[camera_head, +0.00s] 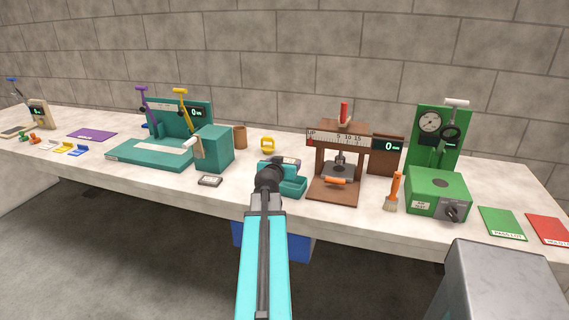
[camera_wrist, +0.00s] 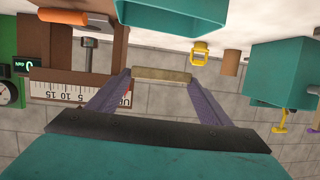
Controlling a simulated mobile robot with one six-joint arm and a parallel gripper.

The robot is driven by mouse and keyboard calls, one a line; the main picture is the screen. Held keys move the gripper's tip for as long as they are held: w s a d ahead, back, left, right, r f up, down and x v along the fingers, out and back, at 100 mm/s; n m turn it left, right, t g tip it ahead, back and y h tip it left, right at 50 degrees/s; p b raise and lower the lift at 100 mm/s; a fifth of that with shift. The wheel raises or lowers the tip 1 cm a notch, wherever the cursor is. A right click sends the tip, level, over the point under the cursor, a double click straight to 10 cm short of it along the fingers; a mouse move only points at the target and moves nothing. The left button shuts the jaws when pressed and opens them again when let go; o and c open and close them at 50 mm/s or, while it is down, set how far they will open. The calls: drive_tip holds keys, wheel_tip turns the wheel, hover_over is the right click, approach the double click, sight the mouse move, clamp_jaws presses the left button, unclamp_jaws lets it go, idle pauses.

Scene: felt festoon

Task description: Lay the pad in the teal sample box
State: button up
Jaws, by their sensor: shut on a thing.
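The teal sample box (camera_head: 293,188) stands near the front of the bench, left of the brown press. It shows as a teal shape at the top of the upside-down wrist view (camera_wrist: 172,14). My gripper (camera_head: 288,161) is over the back of the box, partly hidden by my arm in the head view. In the wrist view its purple fingers (camera_wrist: 160,82) are shut on a thin tan pad (camera_wrist: 162,75). The pad spans between the fingertips, seen close to edge-on, and appears apart from the box. I cannot make the pad out in the head view.
The brown press (camera_head: 335,190) with a scale stands close right of the box. A brush (camera_head: 393,190) and a green machine (camera_head: 436,190) are farther right. A teal machine (camera_head: 150,153), a brown cup (camera_head: 240,137) and a yellow object (camera_head: 268,144) are left. Bench in front is narrow.

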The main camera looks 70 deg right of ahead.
sight(295, 190)
drive_tip(key=shift+f, duration=0.1)
idle(0.3)
drive_tip(key=shift+f+b, duration=1.35)
drive_tip(key=shift+f, duration=1.55)
drive_tip(key=o, duration=1.1)
drive_tip(key=shift+a, duration=0.1)
drive_tip(key=shift+b+v, duration=0.5)
drive_tip(key=shift+v, duration=2.15)
drive_tip(key=shift+f+b, duration=0.1)
drive_tip(key=shift+b, duration=0.55)
